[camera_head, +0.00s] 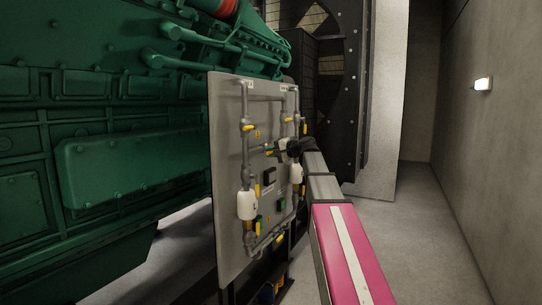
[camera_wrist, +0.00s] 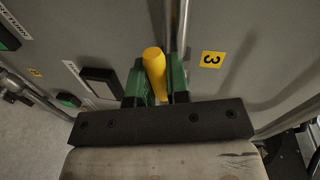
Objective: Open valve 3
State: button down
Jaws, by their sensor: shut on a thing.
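The yellow handle of valve 3 (camera_wrist: 154,72) shows in the wrist view, beside a yellow label marked 3 (camera_wrist: 213,60). My gripper (camera_wrist: 156,85), with green fingers, is shut on this handle, with one finger on each side of it. In the head view my gripper (camera_head: 283,149) is small and dark at the middle of the grey valve panel (camera_head: 228,180). The valve body behind the handle is mostly hidden by the fingers, and a metal pipe runs beside it.
The panel carries grey pipes, other yellow valve handles (camera_head: 249,128), a white filter bowl (camera_head: 247,205) and dark switches (camera_wrist: 101,82). A green genset (camera_head: 120,160) stands behind it on the left. Free floor (camera_head: 425,240) lies to the right, up to a concrete wall (camera_head: 475,130).

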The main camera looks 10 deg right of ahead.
jog(key=shift+r+m, duration=0.2)
jog(key=shift+m, duration=0.1)
dwell(0.4)
jog(key=c, duration=1.1)
grip_release()
jog(key=v, duration=1)
jog(key=shift+s+d, duration=0.15)
jog(key=shift+d, duration=0.2)
jog(key=shift+r, duration=0.1)
